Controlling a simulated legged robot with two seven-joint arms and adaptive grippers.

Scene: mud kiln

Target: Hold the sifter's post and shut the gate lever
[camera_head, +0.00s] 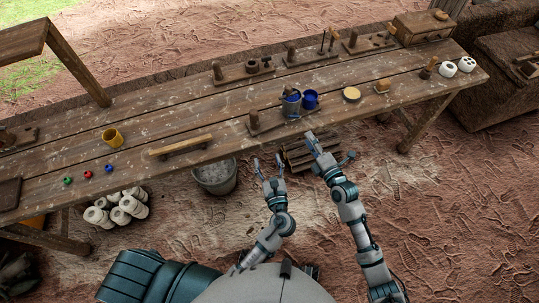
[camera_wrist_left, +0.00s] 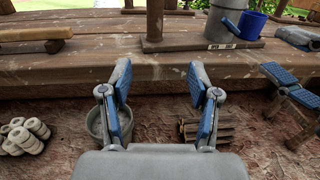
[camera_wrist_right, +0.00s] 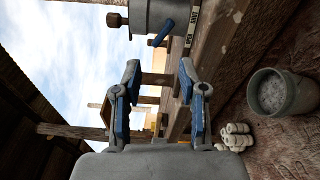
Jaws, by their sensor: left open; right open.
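The sifter (camera_head: 291,106) is a grey cylinder standing on a wooden base near the table's front edge. Its upright wooden post (camera_head: 254,121) rises from the base's left end; the post also shows in the left wrist view (camera_wrist_left: 154,20). A blue gate lever (camera_wrist_left: 231,27) sticks out from the sifter's side; it also shows in the right wrist view (camera_wrist_right: 164,32). My left gripper (camera_head: 268,160) is open and empty, short of the table edge, with the post ahead. My right gripper (camera_head: 322,145) is open and empty, in front of the sifter; its view is turned sideways.
A blue cup (camera_head: 311,99) stands right of the sifter. Under the table are a grey bucket (camera_head: 215,178), white rolls (camera_head: 122,209) and stacked wood (camera_head: 300,158). The table's front edge lies ahead of both grippers.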

